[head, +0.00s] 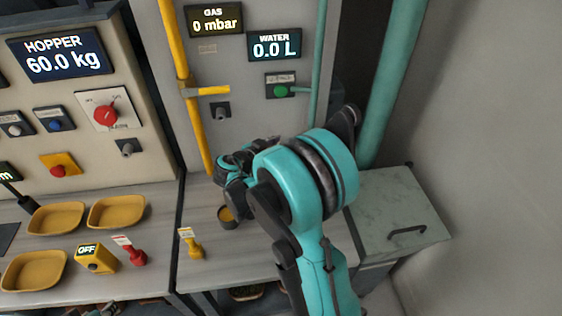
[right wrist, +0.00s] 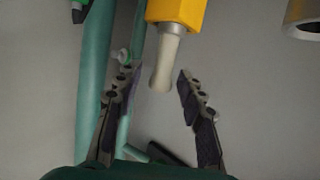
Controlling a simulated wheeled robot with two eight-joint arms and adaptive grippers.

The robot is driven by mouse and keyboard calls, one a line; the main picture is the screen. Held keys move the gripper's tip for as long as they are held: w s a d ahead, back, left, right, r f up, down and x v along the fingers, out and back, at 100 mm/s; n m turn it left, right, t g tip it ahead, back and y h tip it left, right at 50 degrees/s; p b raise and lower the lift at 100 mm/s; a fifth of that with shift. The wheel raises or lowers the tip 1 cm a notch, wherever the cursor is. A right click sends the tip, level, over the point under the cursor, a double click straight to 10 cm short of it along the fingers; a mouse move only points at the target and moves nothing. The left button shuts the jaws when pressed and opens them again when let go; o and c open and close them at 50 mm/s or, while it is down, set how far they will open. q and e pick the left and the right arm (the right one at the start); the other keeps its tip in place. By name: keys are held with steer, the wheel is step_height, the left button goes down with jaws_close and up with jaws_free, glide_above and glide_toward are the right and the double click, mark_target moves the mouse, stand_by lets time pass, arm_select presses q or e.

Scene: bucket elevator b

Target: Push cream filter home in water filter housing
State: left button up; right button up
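In the right wrist view, a cream rod-shaped piece (right wrist: 166,62), which looks like the cream filter, sticks out of a yellow block (right wrist: 176,12). I cannot tell for certain whether this block is the water filter housing. My right gripper (right wrist: 157,78) is open, with one finger on each side of the cream piece's free end. Gaps show between the fingers and the piece. In the head view my right gripper (head: 236,168) is in front of the grey panel, partly hidden by my arm; the cream piece is hidden there. My left gripper is not in view.
A yellow gas pipe (head: 175,45) and a teal pipe (head: 392,80) flank the panel. A dark cup (head: 229,222) stands on the bench below my gripper. Yellow trays (head: 117,211) and a red-handled piece (head: 134,252) lie left. A grey cabinet (head: 395,205) stands right.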

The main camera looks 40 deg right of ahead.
jaws_close()
steer(key=shift+r, duration=0.1)
